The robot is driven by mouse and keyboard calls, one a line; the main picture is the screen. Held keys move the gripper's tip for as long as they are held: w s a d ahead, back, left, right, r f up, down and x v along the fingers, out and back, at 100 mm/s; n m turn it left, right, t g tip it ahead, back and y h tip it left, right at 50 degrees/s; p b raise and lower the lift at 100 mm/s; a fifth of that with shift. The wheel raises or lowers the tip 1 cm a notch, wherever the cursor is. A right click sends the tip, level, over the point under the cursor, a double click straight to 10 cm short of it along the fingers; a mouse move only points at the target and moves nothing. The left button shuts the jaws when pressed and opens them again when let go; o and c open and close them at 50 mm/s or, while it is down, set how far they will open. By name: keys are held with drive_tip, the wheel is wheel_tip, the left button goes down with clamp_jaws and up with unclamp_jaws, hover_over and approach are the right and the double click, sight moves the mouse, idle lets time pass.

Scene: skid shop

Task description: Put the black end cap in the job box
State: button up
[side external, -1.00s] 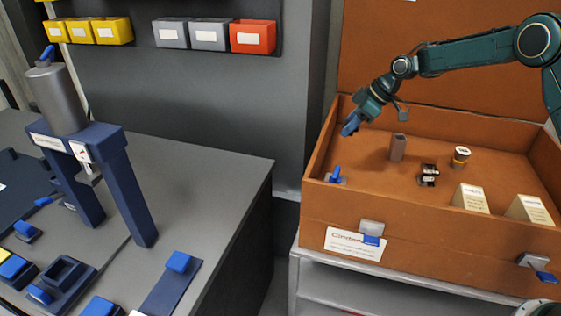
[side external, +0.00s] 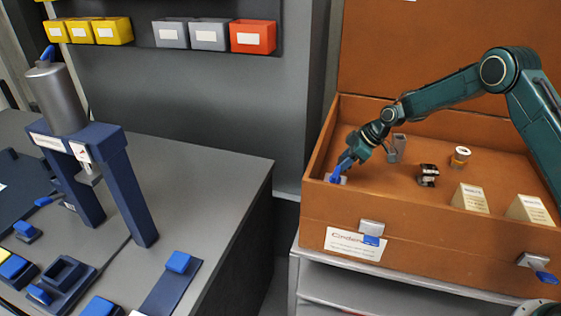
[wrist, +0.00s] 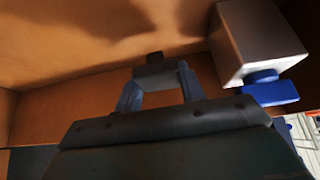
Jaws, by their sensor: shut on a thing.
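The job box (side external: 430,240) is the open orange-brown case on the right, with its lid raised behind. My gripper (side external: 340,171) is low inside its front left corner, beside a pale block with a blue knob that it partly hides. In the wrist view my gripper (wrist: 158,82) has its blue fingers closed on a small dark piece (wrist: 154,72), which appears to be the black end cap. It is above the box's brown floor, near a wall; whether it touches the floor I cannot tell. In the side view the cap is hidden.
A grey block with a blue latch (wrist: 262,45) is close right of my fingers in the wrist view. The box also holds a grey upright block (side external: 399,142), a black-and-silver part (side external: 428,176), a white-topped roll (side external: 461,156) and cream cartons (side external: 471,198). A press (side external: 85,140) stands on the left bench.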

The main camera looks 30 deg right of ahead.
drive_tip(key=shift+f, duration=2.1)
drive_tip(key=shift+f, duration=0.15)
drive_tip(key=o, duration=0.9)
drive_tip(key=shift+o, duration=0.2)
drive_tip(key=v, duration=1.2)
drive_tip(key=shift+r, duration=0.25)
